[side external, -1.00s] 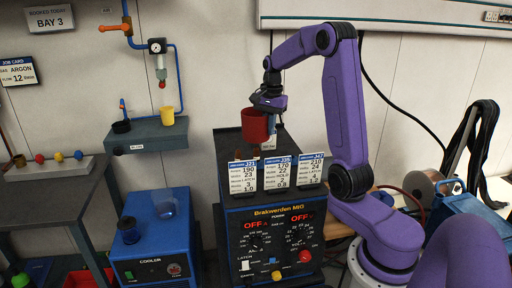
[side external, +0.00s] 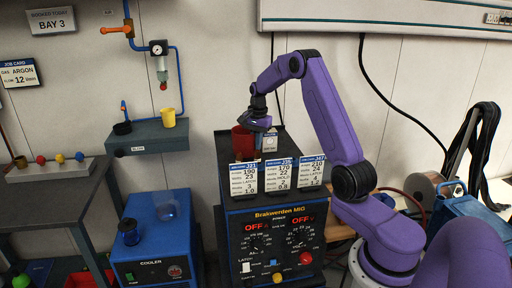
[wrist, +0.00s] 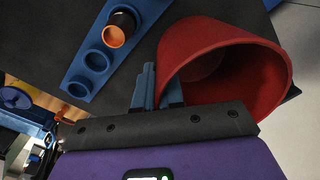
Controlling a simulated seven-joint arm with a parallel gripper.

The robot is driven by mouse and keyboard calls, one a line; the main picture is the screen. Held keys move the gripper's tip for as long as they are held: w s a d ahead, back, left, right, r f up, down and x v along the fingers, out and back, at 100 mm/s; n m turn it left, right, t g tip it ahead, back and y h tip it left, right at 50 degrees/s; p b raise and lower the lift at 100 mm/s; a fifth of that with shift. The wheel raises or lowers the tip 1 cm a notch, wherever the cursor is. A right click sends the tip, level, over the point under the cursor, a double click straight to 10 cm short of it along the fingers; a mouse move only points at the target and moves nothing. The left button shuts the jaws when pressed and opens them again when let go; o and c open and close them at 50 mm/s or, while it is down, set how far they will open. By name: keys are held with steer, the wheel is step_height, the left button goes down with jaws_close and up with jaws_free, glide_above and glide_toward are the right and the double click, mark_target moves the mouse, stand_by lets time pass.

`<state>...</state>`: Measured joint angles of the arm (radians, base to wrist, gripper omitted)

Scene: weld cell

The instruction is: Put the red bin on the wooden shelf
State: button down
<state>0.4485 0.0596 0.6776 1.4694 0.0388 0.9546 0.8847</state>
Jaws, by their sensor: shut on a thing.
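My gripper (wrist: 158,95) is shut on the red bin (wrist: 225,60), gripping its wall near the rim. In the wrist view the bin's open mouth faces the camera.
White job cards (side external: 278,177) stand along the welder's front edge. A grey wall ledge (side external: 150,139) with a yellow cup (side external: 168,118) and a blue cooler (side external: 150,235) are to the left.

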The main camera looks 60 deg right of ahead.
steer(key=shift+f, duration=0.75)
steer(key=shift+f, duration=0.15)
steer(key=c, duration=1.2)
jaws_free()
steer(key=shift+c, duration=0.2)
